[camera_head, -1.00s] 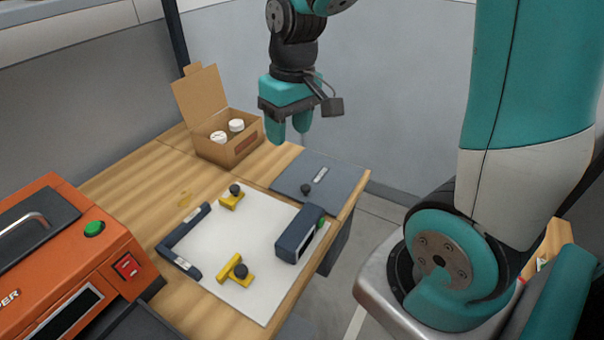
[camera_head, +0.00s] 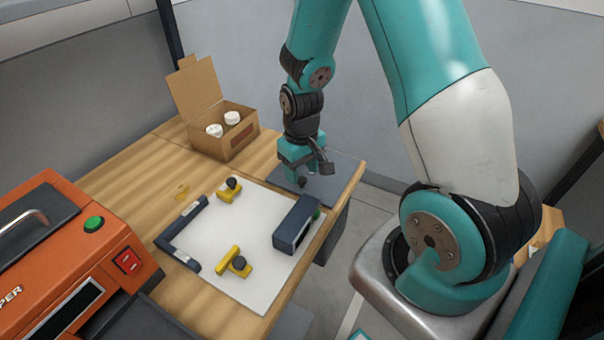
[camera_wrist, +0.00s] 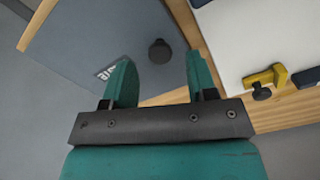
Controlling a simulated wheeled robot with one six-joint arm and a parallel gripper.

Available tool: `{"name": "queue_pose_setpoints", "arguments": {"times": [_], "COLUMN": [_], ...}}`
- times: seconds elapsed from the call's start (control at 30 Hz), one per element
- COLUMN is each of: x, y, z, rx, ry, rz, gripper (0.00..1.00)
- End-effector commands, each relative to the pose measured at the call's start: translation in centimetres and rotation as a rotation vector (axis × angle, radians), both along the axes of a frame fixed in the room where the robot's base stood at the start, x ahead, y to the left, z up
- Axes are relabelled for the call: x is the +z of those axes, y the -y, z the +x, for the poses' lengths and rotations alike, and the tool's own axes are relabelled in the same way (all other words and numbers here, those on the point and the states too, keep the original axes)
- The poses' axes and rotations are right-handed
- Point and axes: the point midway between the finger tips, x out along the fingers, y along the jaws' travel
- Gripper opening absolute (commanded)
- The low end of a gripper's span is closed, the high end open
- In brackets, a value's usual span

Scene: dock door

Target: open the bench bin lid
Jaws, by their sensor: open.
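The bench bin lid (camera_head: 340,168) is a flat grey-blue panel set in the bench top near its far right corner, and it lies shut. In the wrist view the lid (camera_wrist: 95,35) fills the upper left, with a round black knob (camera_wrist: 159,52) and a pale label (camera_wrist: 112,70). The knob also shows in the head view (camera_head: 302,182), just below my gripper. My gripper (camera_head: 300,172) is low over the lid, pointing down. In the wrist view its teal fingers (camera_wrist: 160,75) are apart, with the knob beyond and between their tips. Nothing is held. My gripper hides part of the lid.
A white board (camera_head: 225,238) with yellow clamps (camera_head: 229,190) and a dark blue block (camera_head: 296,222) lies in front of the lid. An open cardboard box (camera_head: 225,145) with white-topped items stands at left. An orange machine (camera_head: 60,235) is front left.

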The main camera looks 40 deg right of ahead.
Motion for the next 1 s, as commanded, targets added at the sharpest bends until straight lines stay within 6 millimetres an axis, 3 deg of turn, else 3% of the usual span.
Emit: {"name": "queue_pose_setpoints", "arguments": {"times": [0.2, 0.5, 0.73, 1.0], "x": [-2.0, -2.2, -2.2, -1.8], "y": [0.0, 0.0, 0.0, -0.3], "z": [0.0, 0.0, 0.0, 0.2], "rx": [0.000, 0.000, 0.000, 0.006], "ry": [0.000, 0.001, 0.001, -0.003], "rz": [0.000, 0.000, 0.000, 0.010], "gripper": [0.52, 0.52, 0.02, 0.00]}}
